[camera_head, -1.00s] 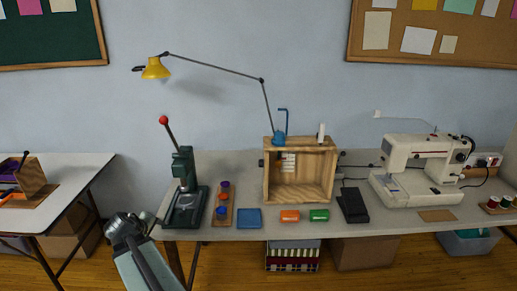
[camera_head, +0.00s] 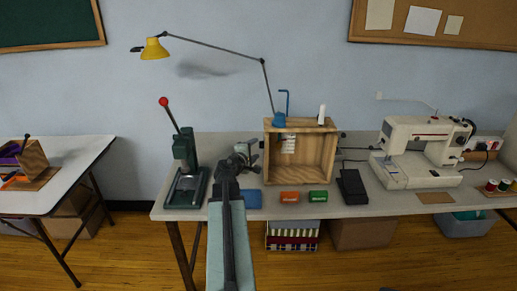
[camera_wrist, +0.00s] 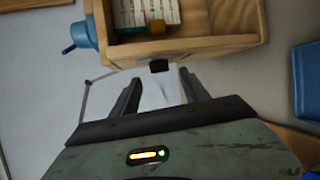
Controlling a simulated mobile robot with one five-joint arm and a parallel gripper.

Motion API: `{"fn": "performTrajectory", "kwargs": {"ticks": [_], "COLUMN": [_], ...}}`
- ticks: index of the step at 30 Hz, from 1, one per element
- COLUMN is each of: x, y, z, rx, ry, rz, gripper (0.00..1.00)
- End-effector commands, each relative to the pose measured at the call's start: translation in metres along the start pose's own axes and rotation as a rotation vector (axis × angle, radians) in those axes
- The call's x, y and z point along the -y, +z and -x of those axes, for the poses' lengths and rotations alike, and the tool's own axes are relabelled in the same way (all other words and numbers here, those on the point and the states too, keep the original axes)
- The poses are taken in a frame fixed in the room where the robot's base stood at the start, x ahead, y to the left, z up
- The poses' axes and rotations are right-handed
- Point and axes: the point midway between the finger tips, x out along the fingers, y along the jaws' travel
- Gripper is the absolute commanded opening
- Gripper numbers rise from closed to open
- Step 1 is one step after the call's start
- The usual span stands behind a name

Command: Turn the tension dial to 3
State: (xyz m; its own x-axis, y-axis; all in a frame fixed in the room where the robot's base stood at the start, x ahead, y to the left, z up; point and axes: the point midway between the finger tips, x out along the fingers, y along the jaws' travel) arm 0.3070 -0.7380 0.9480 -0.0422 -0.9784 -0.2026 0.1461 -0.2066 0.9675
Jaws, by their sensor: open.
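The wooden box (camera_head: 268,175) stands open-fronted on the table, with a card of rows inside. A small black knob (camera_wrist: 159,66) sticks out from its side wall in the wrist view; it may be the tension dial, but no number or pointer on it can be read. My gripper (camera_head: 250,150) is at the left side of the box and hides that knob in the head view. In the wrist view my gripper (camera_wrist: 160,80) is open and empty, its two fingers apart with the knob just beyond and between their tips. Contact is not visible.
A green press (camera_head: 186,180) with a red-knobbed lever stands left of my arm. A blue tray (camera_head: 253,200), orange block (camera_head: 289,197), green block (camera_head: 318,197) and black pedal (camera_head: 352,187) lie in front. A sewing machine (camera_head: 425,150) stands right. A lamp (camera_head: 154,48) reaches overhead.

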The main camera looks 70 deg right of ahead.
Motion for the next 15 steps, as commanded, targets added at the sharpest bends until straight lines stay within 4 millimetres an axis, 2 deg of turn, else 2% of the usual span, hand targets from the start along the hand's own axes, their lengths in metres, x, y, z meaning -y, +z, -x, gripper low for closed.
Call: {"fn": "performTrajectory", "kwargs": {"ticks": [1, 6, 14, 15], "x": [0.001, 0.001, 0.000, 0.000], "y": [-0.002, -0.001, 0.000, 0.000], "z": [-0.014, -0.040, -0.043, -0.042], "rx": [0.001, 0.001, 0.000, 0.000], "ry": [0.000, 0.000, 0.000, 0.000], "rz": [-0.001, 0.000, -0.001, -0.001], "gripper": [0.53, 0.53, 0.53, 0.45]}}
